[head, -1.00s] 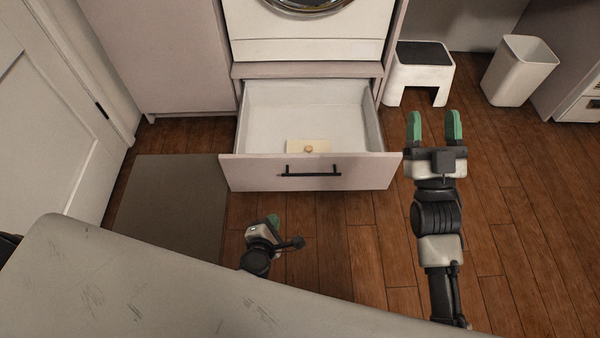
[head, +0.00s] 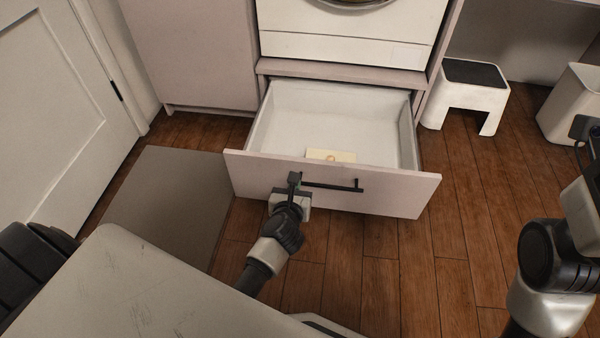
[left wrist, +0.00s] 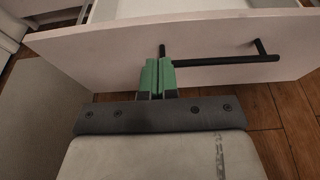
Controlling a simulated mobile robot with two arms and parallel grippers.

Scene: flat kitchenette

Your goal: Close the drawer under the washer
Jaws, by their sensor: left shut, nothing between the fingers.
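The drawer (head: 400,196) under the washer (head: 350,35) is pulled well out, its pale front facing me. It has a black bar handle (head: 338,186). My left gripper (head: 296,182) is at the drawer front, by the left end of the handle. In the left wrist view, the green fingertips (left wrist: 157,68) are together and empty, just below the handle's left post, in front of the drawer face (left wrist: 105,55). I cannot tell whether they touch it. My right arm shows at the right edge of the head view, but its fingers are out of frame.
A cream flat item (head: 320,155) with a small round tan piece lies in the drawer. A white step stool (head: 466,100) and a white bin (head: 568,105) stand to the right. A grey mat (head: 165,205) lies at left. The wood floor right of the drawer is clear.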

